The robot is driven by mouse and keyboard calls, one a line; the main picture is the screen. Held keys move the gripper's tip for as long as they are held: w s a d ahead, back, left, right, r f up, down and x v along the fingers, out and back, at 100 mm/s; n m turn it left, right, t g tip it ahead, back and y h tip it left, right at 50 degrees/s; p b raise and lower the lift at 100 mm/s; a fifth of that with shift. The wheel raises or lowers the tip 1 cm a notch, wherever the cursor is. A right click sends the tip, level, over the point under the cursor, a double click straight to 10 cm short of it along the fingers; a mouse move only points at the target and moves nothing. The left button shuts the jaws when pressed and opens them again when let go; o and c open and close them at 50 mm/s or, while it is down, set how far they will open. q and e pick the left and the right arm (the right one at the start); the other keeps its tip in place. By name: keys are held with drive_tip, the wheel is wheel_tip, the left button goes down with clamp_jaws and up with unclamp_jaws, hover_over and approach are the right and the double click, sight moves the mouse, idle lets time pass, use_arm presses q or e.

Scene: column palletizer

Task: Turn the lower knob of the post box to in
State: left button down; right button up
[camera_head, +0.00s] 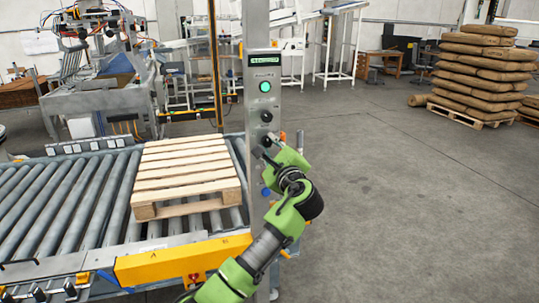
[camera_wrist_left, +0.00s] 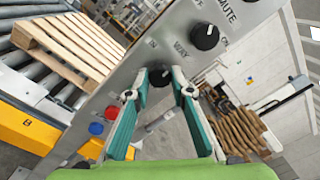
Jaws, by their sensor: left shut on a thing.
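The post box (camera_head: 263,101) is a tall grey metal column with a lit green display and a green button above two black knobs. The upper knob (camera_head: 266,116) shows clear in the head view and also in the left wrist view (camera_wrist_left: 205,36). The lower knob (camera_wrist_left: 160,76) sits between my left fingertips in the left wrist view, below the printed words "IN" and "WAY". My left gripper (camera_wrist_left: 161,82) is shut on this lower knob. In the head view my left gripper (camera_head: 270,145) mostly covers the lower knob, and its pointer direction is hard to read. My right gripper is not in view.
A red button (camera_wrist_left: 96,128) and a blue button (camera_wrist_left: 111,113) sit lower on the panel. A wooden pallet (camera_head: 186,172) lies on the roller conveyor (camera_head: 60,195) left of the post. Stacked sacks (camera_head: 480,72) stand far right. The floor right of the post is clear.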

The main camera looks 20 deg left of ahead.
use_arm(q)
drive_tip(key=n+b, duration=0.3)
drive_tip(key=shift+f+n, duration=0.25)
drive_tip(key=shift+n, duration=0.15)
drive_tip(key=shift+r+n+b, duration=0.2)
drive_tip(key=shift+n+b, duration=1.2)
drive_tip(key=shift+n, duration=0.3)
drive_tip(key=c, duration=1.8)
unclamp_jaws()
drive_tip(key=v, duration=1.2)
drive_tip(key=shift+w+f, duration=0.1)
drive_tip(key=shift+f, duration=0.05)
